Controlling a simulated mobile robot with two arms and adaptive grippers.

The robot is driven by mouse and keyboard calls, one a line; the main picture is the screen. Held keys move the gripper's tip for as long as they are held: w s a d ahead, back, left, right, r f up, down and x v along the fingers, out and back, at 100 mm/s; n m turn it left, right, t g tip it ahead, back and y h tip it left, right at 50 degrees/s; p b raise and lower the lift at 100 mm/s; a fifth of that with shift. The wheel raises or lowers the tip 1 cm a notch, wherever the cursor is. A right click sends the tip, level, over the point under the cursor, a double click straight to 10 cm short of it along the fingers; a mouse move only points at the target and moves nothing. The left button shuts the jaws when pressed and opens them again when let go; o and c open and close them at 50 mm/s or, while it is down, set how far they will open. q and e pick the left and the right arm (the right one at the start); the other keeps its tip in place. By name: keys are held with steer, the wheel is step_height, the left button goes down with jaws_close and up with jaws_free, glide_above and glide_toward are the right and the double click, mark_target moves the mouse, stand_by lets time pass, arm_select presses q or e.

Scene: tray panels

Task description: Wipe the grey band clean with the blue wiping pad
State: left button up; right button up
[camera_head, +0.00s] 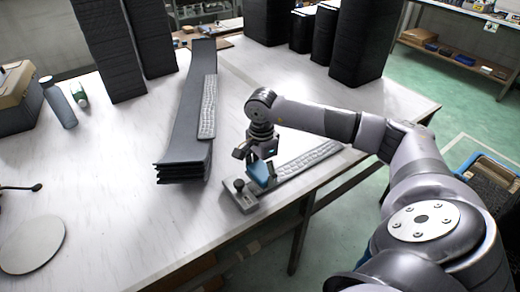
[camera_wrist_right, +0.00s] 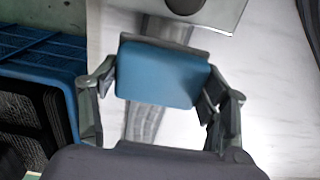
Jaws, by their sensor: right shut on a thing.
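My right gripper (camera_head: 257,158) is shut on the blue wiping pad (camera_head: 263,175). It is at the near end of a grey textured band (camera_head: 306,160) that runs along the table's front right edge. In the right wrist view the blue pad (camera_wrist_right: 160,76) sits between the two fingers (camera_wrist_right: 158,98), over the grey band (camera_wrist_right: 144,122), which shows above and below it. The pad hides part of the band. I cannot tell whether the pad touches the band. My left gripper is not in view.
A grey fixture with a black knob (camera_head: 239,186) stands at the band's near end. A stack of dark panels (camera_head: 184,130) with a textured grey strip (camera_head: 208,108) lies left of my gripper. Tall black stacks (camera_head: 362,40) stand behind.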

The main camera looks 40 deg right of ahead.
steer(key=shift+d+r, duration=0.1)
steer(key=shift+r, duration=0.5)
steer(key=shift+r+p, duration=0.7)
steer(key=shift+r, duration=0.1)
steer(key=shift+r+p, duration=0.65)
steer(key=shift+r, duration=0.5)
